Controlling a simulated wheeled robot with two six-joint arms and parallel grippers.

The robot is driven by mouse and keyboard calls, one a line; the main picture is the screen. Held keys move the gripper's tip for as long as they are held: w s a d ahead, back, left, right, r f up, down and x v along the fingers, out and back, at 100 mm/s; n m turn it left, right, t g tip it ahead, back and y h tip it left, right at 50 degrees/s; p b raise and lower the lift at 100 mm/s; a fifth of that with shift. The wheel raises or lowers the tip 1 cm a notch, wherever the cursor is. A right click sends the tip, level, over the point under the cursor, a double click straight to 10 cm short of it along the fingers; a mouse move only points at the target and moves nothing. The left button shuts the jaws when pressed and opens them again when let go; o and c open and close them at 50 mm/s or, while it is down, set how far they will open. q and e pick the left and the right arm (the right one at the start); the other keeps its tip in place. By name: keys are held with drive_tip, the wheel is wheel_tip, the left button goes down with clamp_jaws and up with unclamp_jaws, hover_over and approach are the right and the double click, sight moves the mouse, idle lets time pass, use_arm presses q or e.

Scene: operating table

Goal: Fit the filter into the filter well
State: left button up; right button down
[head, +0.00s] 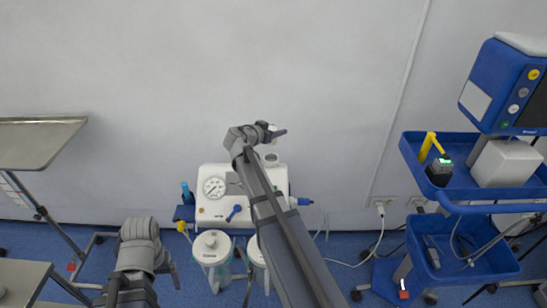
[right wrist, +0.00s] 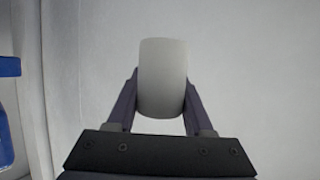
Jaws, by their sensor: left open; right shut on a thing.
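My right gripper (head: 276,130) is shut on the filter, a pale rounded cylinder (right wrist: 162,78). The right wrist view shows the filter between the two fingers, against the plain wall. In the head view only a small white part of the filter (head: 272,126) shows. The white suction unit (head: 215,208) has a round gauge and a blue knob. A round opening on its top (head: 271,159), which looks like the filter well, lies just below my right gripper in the picture; the filter is apart from it. My left gripper (head: 172,268) is low at the left; its fingers are barely visible.
Two lidded canisters (head: 211,247) hang below the unit, the right one partly behind my right arm. A blue trolley (head: 470,180) with a monitor stands at right. A grey tray table (head: 40,140) is at left. The wall above the unit is clear.

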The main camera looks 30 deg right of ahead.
drive_tip(key=shift+f+b, duration=4.05)
drive_tip(key=shift+f, duration=0.45)
drive_tip(key=shift+f, duration=0.1)
drive_tip(key=shift+f, duration=0.15)
drive_tip(key=shift+c, duration=1.4)
unclamp_jaws()
drive_tip(key=shift+r, duration=0.25)
drive_tip(key=p+v, duration=0.4)
drive_tip(key=v, duration=0.8)
drive_tip(key=shift+p, duration=0.3)
